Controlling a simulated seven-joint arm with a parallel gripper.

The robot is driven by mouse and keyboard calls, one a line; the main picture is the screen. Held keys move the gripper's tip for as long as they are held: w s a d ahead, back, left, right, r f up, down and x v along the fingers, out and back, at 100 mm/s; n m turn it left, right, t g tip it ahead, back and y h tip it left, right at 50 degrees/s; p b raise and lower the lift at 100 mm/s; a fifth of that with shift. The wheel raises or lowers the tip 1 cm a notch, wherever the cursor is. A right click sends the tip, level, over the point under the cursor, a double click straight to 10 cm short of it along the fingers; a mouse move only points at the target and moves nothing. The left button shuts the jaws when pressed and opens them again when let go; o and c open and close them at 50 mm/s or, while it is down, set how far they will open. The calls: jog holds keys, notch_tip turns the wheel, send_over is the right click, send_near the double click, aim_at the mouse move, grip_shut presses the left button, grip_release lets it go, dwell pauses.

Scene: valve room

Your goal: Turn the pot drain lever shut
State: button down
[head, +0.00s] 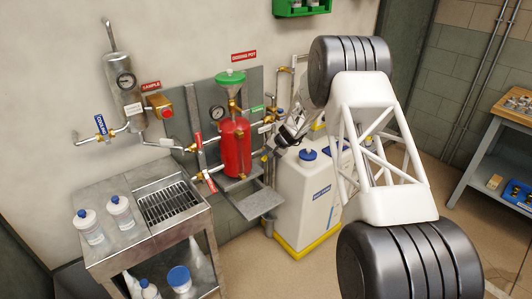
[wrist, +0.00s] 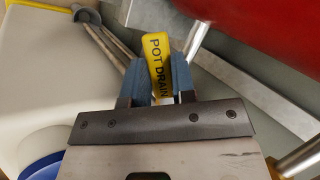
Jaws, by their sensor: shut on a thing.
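The pot drain lever (wrist: 157,62) has a yellow grip marked POT DRAIN in the wrist view. My gripper (wrist: 157,80) has its two blue fingers on either side of this grip and is shut on it. The lettered grip slants slightly between the fingers. In the head view my gripper (head: 270,152) reaches in from the right, beside the lower right of the red dosing pot (head: 236,148). The pot also shows at the top right of the wrist view (wrist: 275,30). The lever's valve body is hidden, so I cannot tell its exact setting.
A white container (head: 303,200) on a yellow base stands close under my arm. A grey shelf (head: 257,202) juts out below the pot. A steel bench (head: 130,205) with bottles stands left, under the sample vessel (head: 127,100). A workbench (head: 490,150) is far right. Floor between is open.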

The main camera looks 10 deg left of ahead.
jog(key=shift+w+d+f+n+t+h, duration=0.3)
jog(key=shift+d+n+h, duration=0.45)
jog(key=shift+n, duration=0.95)
jog(key=shift+w+d+f+n+t+h, duration=0.35)
jog(key=shift+d+n+h, duration=0.4)
jog(key=shift+n, duration=0.95)
jog(key=shift+w+d+f+n+t+h, duration=0.15)
jog(key=shift+w+d+f+n+h, duration=0.4)
jog(key=shift+n, duration=1.15)
jog(key=shift+s+d+r, duration=0.1)
jog(key=shift+d+r, duration=0.15)
jog(key=shift+d, duration=0.1)
jog(key=c, duration=0.9)
grip_release()
jog(key=shift+c, duration=0.2)
jog(key=shift+r, duration=0.1)
jog(key=v, duration=0.7)
jog(key=shift+r, duration=0.3)
